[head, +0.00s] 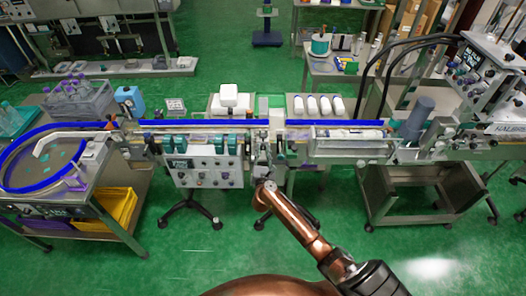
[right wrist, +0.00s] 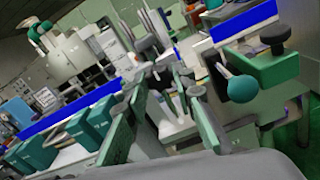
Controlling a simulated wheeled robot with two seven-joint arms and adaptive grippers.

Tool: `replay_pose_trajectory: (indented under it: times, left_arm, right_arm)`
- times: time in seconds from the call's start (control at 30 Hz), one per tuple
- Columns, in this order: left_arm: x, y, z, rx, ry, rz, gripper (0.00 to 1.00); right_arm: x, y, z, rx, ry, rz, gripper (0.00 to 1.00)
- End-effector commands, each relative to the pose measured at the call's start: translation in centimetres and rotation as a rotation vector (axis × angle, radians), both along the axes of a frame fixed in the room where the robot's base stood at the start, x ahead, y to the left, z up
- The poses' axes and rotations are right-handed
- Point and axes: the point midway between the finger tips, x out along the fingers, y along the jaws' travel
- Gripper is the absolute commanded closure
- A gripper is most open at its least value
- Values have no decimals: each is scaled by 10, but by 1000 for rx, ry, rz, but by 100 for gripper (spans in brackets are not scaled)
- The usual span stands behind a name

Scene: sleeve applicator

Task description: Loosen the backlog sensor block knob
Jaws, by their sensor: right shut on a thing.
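My right gripper (head: 263,163) reaches in over the front of the conveyor line, just right of the white control panel. In the right wrist view its two fingers (right wrist: 163,92) point at a cluster of small dark and grey fittings on the line. The gripper is shut on a small part there, seemingly the backlog sensor block knob, mostly hidden between the fingers. I cannot make out the knob's shape or how far it is turned. My left gripper is not in view.
The white control panel (head: 203,172) is left of the gripper. A blue guide rail (head: 345,123) runs along the conveyor. In the right wrist view, a teal ball knob (right wrist: 243,88) and green bracket (right wrist: 271,70) stand close at right. Green floor is open in front.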

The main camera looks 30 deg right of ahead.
Motion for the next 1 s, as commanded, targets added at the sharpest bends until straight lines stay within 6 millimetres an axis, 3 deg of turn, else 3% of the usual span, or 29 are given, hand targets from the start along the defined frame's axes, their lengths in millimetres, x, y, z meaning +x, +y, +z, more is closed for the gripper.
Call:
replay_pose_trajectory:
  times: [0.47, 1.0]
  left_arm:
    - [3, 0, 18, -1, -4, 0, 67]
    - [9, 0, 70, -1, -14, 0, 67]
  right_arm:
    - [0, 1, 2, -99, 64, 1, 100]
    - [0, 2, 3, -513, 317, 3, 100]
